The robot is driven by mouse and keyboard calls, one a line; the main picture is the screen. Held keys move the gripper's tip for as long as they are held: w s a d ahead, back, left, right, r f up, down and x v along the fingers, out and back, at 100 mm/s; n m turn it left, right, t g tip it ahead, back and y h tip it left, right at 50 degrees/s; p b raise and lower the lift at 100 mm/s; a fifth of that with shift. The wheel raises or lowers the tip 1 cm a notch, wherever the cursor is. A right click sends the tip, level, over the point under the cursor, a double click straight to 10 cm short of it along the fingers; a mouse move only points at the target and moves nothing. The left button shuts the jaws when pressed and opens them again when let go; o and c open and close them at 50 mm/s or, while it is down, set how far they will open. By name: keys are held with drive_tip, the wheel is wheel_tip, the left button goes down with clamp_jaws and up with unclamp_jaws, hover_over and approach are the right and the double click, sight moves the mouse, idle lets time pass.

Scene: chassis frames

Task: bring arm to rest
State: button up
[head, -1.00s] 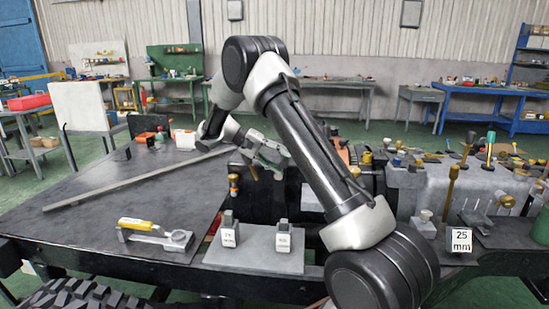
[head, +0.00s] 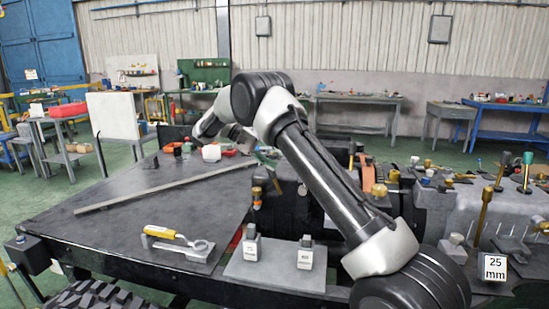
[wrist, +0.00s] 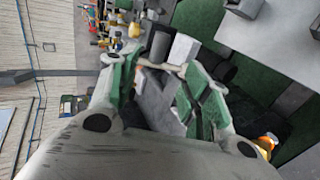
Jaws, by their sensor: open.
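My gripper (wrist: 170,72) shows large in the wrist view, its two green-and-grey fingers apart with nothing held between them. In the head view my arm rises from the lower right, bends at a high elbow and comes down behind toward the far part of the dark table (head: 140,225). The gripper is mostly hidden behind the arm there. Its height over the table I cannot tell.
A long grey bar (head: 160,185) lies across the table. A yellow-handled tool (head: 168,233) lies at the front, beside a grey plate (head: 262,268) bearing two small labelled blocks. A white panel (head: 112,116) stands behind left.

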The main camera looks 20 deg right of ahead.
drive_tip(key=s+f+n+t+y, duration=0.2)
drive_tip(key=s+f+n+y, duration=0.15)
drive_tip(key=f+n, duration=0.35)
drive_tip(key=s+d+r+t+y, duration=0.1)
drive_tip(key=s+r+t+y, duration=0.1)
drive_tip(key=s, duration=1)
drive_tip(key=s+d+r+t+y, duration=0.1)
drive_tip(key=s+r+t+y, duration=0.1)
drive_tip(key=s+r+t, duration=0.2)
drive_tip(key=s+d+r+t+y, duration=0.2)
drive_tip(key=s+r, duration=0.5)
drive_tip(key=s, duration=1.3)
drive_tip(key=shift+r+t+y, duration=0.35)
drive_tip(key=shift+t, duration=0.25)
